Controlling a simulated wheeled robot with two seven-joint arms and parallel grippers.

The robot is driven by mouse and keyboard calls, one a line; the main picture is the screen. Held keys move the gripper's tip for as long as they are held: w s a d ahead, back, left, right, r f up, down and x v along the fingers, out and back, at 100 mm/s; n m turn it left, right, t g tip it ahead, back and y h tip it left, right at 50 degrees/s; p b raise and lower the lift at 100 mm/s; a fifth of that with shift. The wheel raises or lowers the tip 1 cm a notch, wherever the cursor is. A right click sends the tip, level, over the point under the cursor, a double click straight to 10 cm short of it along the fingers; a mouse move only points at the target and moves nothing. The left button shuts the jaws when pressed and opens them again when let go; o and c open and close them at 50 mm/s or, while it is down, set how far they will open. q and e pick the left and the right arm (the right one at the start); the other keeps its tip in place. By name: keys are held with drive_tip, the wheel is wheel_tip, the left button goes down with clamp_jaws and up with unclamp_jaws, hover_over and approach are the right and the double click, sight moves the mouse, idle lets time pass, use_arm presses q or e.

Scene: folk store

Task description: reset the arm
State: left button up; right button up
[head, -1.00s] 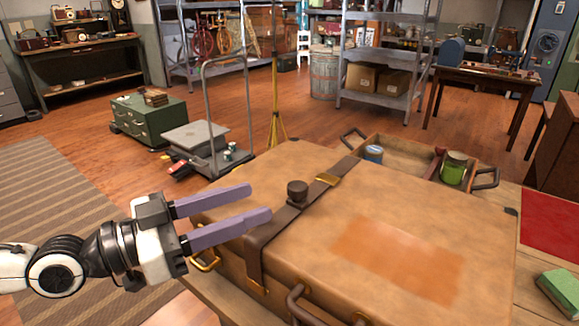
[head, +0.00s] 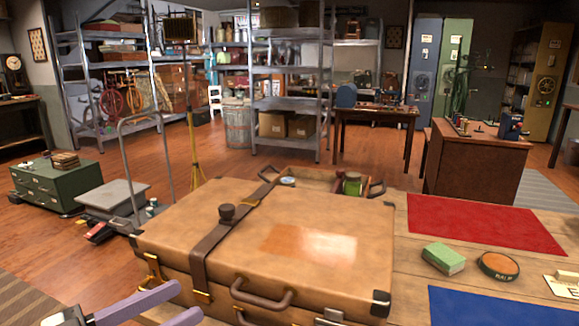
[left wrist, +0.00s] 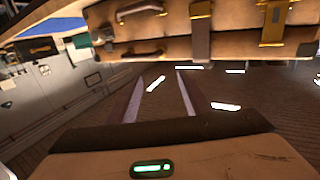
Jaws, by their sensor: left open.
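My left gripper (head: 188,302) shows at the lower left edge of the head view, its two purple fingers spread apart with nothing between them. It is in front of a closed tan suitcase (head: 330,205) on a wooden table, left of the suitcase's front handle. In the left wrist view the fingers (left wrist: 160,85) point toward the suitcase (left wrist: 240,45), which spans the top of the picture. Most of my left arm is out of the head view. My right gripper is not in view.
Behind the suitcase is an open tray with a green jar (head: 352,184). A platform cart (head: 112,195) stands at left.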

use_arm(q)
drive_tip(key=s+d+f+n+y+p, duration=0.1)
drive_tip(key=d+f+y, duration=0.1)
drive_tip(key=f, duration=0.7)
drive_tip(key=s+d+f+n+y+p, duration=0.1)
drive_tip(key=s+d+f+n, duration=0.15)
drive_tip(key=f, duration=0.55)
drive_tip(key=s+a+f+n+g+y, duration=0.1)
drive_tip(key=s+f+g+y, duration=0.1)
drive_tip(key=s+f, duration=0.3)
drive_tip(key=s+a+f+n+g+y+p, duration=0.1)
drive_tip(key=s+f+y, duration=0.4)
drive_tip(key=f, duration=0.8)
drive_tip(key=shift+s+a+f+n+g, duration=0.4)
drive_tip(key=shift+s+a+n, duration=0.15)
drive_tip(key=shift+a+n, duration=0.1)
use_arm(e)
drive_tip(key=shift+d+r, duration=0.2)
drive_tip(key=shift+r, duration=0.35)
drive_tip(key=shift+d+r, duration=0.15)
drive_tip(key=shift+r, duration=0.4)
